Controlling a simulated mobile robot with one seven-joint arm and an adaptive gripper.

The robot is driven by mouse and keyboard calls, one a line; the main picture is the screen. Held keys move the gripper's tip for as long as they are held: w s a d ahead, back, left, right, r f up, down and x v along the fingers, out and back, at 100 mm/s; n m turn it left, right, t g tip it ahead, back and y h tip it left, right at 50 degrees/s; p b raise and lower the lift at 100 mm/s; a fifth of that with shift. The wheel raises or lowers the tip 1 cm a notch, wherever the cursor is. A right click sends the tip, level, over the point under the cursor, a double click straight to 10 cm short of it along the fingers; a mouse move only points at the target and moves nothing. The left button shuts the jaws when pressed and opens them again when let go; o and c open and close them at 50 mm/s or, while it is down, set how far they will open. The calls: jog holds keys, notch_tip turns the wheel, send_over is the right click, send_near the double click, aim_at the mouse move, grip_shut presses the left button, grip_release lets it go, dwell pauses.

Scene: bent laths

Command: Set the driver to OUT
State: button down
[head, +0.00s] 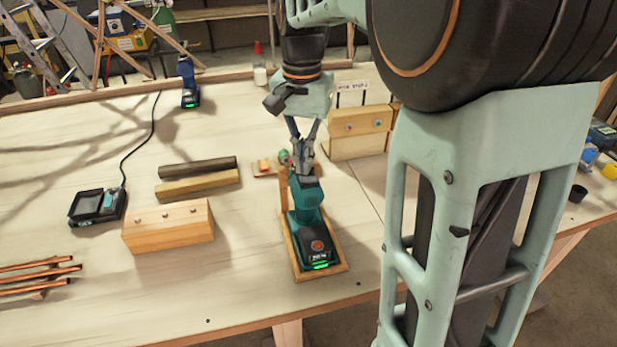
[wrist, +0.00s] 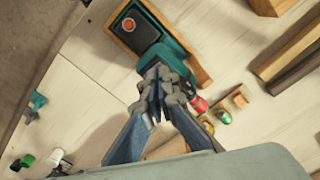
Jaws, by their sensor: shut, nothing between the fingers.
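The teal and black driver (head: 306,205) lies on a wooden cradle (head: 337,268) near the middle of the bench. A green light shows on its battery end, close to the front edge. My gripper (head: 301,176) is shut and empty, with its fingertips over the driver's upper part. In the wrist view the driver (wrist: 165,47) runs toward the shut fingertips of my gripper (wrist: 158,80), which cover part of its body. I cannot tell whether they touch it. The direction switch and its setting are hidden or too small to read.
A wood block with screws (head: 168,227) and dark and light bars (head: 198,168) lie left of the driver. A stacked block (head: 358,130) stands behind right.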

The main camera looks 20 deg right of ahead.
aim_at(303, 178)
jog(key=shift+f+b, duration=0.75)
jog(key=shift+f, duration=0.45)
dwell(0.5)
jog(key=shift+r, duration=0.1)
notch_tip(303, 178, up, 7)
jog(key=p, duration=0.6)
dwell(0.5)
